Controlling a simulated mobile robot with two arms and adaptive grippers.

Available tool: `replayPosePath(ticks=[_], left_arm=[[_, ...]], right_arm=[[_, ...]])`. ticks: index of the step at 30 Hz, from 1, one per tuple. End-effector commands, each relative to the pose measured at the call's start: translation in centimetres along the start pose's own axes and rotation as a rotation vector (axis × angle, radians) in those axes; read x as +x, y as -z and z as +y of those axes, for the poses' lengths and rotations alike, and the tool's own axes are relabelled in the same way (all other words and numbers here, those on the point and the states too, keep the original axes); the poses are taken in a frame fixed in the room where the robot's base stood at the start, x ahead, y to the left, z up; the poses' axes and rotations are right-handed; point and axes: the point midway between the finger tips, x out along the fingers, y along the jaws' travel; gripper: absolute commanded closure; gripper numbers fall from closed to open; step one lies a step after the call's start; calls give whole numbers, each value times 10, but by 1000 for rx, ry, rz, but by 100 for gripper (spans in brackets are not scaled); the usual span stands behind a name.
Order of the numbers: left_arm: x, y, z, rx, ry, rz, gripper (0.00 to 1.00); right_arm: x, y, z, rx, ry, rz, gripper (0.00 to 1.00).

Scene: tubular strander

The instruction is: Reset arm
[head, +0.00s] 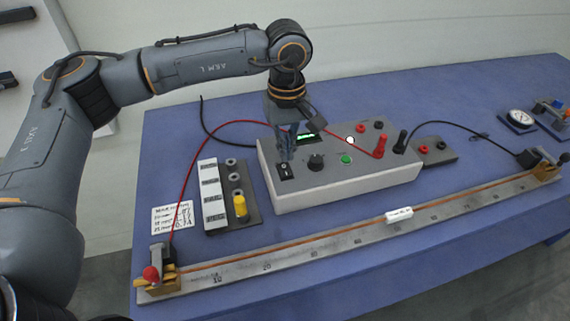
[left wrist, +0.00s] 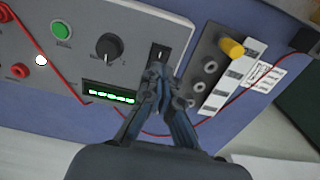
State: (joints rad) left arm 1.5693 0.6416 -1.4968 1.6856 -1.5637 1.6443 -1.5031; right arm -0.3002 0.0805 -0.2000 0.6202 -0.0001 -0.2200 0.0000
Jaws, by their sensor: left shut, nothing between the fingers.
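My left gripper (head: 287,153) points down over the left end of the light grey control box (head: 345,188). Its fingers are shut and empty. The fingertips are right by the black rocker switch (head: 284,171); whether they touch it I cannot tell. In the left wrist view the shut fingers (left wrist: 160,75) reach toward the same switch (left wrist: 159,52). The box also carries a black knob (head: 316,162), a lit green button (head: 346,159), a lit white lamp (head: 350,140) and a green digital display (head: 306,135), partly hidden by the gripper. My right gripper is not in view.
A grey block with a yellow plug (head: 240,205) and a labelled white strip (head: 211,196) stand left of the box. A long ruler board (head: 330,246) lies in front. Red (head: 188,170) and black (head: 463,126) cables cross the blue table (head: 300,293). A dial meter (head: 519,117) sits right.

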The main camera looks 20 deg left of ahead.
Motion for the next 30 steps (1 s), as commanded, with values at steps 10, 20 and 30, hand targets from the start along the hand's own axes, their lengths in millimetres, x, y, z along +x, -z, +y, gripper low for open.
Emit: replayPosePath(ticks=[10, 20, 30], left_arm=[[-20, 0, 0, 0, -1, -1, 100], [-19, 0, 0, 0, -1, 0, 100], [-64, 0, 0, 0, -1, 0, 100]], right_arm=[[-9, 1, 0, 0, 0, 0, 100], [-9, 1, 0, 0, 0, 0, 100], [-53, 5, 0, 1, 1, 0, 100]])
